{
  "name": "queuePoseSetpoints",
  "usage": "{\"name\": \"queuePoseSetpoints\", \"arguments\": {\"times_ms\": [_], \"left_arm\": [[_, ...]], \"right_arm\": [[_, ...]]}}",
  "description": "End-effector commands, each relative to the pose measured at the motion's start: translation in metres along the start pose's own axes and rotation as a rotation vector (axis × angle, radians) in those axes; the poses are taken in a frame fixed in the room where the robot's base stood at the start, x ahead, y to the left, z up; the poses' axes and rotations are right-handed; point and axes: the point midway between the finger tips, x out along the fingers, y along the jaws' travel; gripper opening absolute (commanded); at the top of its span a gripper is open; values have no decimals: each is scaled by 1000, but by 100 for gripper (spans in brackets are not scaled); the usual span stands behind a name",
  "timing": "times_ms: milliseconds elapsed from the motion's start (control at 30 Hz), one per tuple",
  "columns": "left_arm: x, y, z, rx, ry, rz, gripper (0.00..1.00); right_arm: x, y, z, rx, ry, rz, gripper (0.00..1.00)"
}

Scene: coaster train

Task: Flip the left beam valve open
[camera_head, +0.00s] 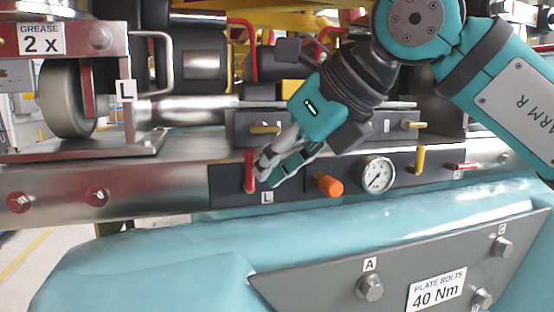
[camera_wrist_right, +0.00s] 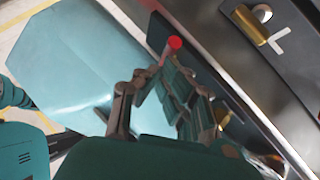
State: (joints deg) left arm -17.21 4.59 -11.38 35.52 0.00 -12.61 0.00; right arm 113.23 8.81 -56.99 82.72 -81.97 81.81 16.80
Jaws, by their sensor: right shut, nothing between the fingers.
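The left beam valve (camera_head: 249,172) is a red lever on the dark panel above the label L. Its lever stands upright. My right gripper (camera_head: 266,174) is just right of this lever, its fingers shut with nothing between them. In the right wrist view the fingertips (camera_wrist_right: 150,78) reach toward a round red end (camera_wrist_right: 174,42), which appears just beyond them. I cannot tell whether they touch it. My left gripper is not in view.
An orange knob (camera_head: 328,185) and a pressure gauge (camera_head: 378,174) sit right of my gripper on the same panel. A teal cover (camera_head: 150,265) bulges below.

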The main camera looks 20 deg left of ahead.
Motion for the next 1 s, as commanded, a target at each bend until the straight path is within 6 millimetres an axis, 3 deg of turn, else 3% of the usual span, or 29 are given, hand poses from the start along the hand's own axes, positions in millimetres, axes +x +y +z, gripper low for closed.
{"name": "queuePoseSetpoints", "arguments": {"times_ms": [1000], "left_arm": [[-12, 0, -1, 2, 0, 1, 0]], "right_arm": [[0, 6, 6, -93, 84, -87, 0]]}}
